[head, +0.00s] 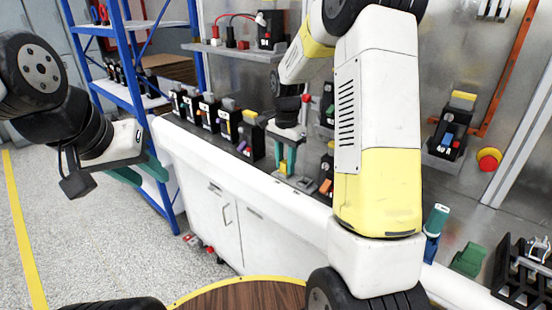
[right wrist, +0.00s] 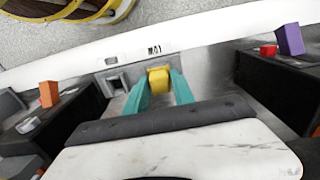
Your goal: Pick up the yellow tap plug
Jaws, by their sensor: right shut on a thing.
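The yellow tap plug (head: 283,168) is low between the teal fingers of my right gripper (head: 287,158), at the front of the bench. In the right wrist view, the yellow plug (right wrist: 159,78) sits between both teal fingertips (right wrist: 160,88), beside a grey socket block marked M01 (right wrist: 115,82). The right gripper is shut on the plug. I cannot tell whether the plug still touches the block or bench below it. My left gripper (head: 140,173) is at the left, away from the bench, with its green fingers apart and nothing between them.
Black breakers (head: 228,122) with coloured tops line the bench left of my right gripper. A breaker with an orange part (head: 326,178) stands close on its right. A red button (head: 489,159), teal-topped tool (head: 437,219) and green block (head: 468,259) are further right. Blue shelving (head: 135,95) stands behind.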

